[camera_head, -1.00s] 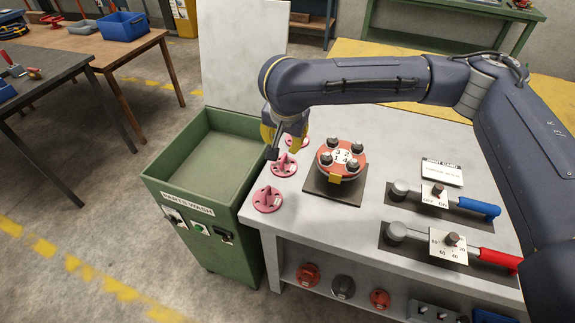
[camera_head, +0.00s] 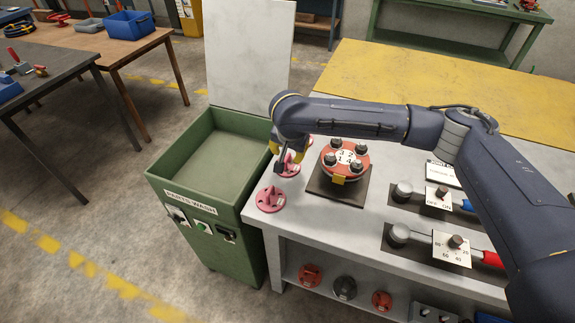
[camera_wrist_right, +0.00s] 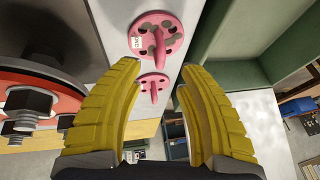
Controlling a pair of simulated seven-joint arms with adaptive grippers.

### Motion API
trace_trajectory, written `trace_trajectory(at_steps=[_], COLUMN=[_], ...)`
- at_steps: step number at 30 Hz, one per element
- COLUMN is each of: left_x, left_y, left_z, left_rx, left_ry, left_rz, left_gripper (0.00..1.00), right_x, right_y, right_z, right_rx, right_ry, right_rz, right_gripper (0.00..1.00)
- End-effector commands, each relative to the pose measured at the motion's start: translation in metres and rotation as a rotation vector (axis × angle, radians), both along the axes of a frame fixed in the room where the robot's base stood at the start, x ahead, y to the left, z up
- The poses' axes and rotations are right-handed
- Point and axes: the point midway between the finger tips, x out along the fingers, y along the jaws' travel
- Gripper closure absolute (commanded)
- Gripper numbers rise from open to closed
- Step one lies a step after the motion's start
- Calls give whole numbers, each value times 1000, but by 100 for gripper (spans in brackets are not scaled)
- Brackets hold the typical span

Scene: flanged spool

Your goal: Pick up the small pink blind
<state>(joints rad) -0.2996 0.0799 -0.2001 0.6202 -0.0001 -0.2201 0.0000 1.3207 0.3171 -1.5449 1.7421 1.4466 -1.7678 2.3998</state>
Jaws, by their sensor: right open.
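In the wrist view my right gripper (camera_wrist_right: 160,67) is open and empty. A smaller-looking pink blind (camera_wrist_right: 153,86) shows between its yellow fingers, and a larger-looking one (camera_wrist_right: 156,38) lies beyond the tips. My left gripper is out of view.
The red flanged spool (camera_head: 342,158) with several dark bolts sits on a dark plate close right of the blinds. The green parts-wash bin (camera_head: 205,165) stands left of the bench, its lid raised. Tools with blue and red handles lie to the right.

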Motion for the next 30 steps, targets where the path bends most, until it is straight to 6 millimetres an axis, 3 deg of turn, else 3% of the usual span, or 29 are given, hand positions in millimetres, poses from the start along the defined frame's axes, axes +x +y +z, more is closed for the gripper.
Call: trace_trajectory(at_steps=[16, 28, 30], left_x=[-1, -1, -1], left_y=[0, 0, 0], left_z=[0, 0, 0], left_rx=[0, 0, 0], left_ry=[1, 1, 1], left_rz=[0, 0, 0], left_gripper=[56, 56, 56], right_x=[22, 25, 25], right_y=[1, 1, 1], right_z=[-43, -48, -48], right_rx=[0, 0, 0], right_ry=[1, 1, 1], right_rz=[-1, 0, 0], right_gripper=[62, 61, 70])
